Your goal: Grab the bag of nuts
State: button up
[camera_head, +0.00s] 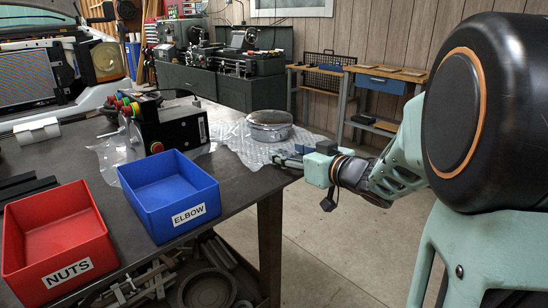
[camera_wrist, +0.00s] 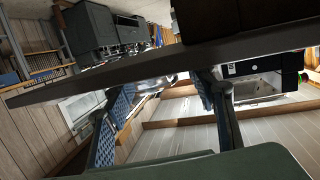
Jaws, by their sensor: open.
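I cannot pick out a bag of nuts for certain in either view. A red bin (camera_head: 60,235) labelled NUTS stands at the table's front left; the inside that shows looks empty. Crumpled clear plastic (camera_head: 245,150) lies under and around a round metal part (camera_head: 269,124) near the table's right edge. My gripper (camera_head: 287,161) is at that right edge, close to the plastic; its fingertips are small here. In the wrist view my gripper (camera_wrist: 168,88) shows two blue-padded fingers spread apart, with no object seen held between them.
A blue bin (camera_head: 170,192) labelled ELBOW stands right of the red one. A black machine (camera_head: 170,130) with coloured knobs stands behind it. The dark table's edge (camera_wrist: 100,84) crosses the wrist view close to the fingers. Open floor (camera_head: 340,240) lies right of the table.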

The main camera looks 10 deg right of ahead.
jog(key=shift+w+a+f, duration=0.1)
jog(key=shift+w+a, duration=0.1)
jog(key=shift+w, duration=0.3)
grip_shut()
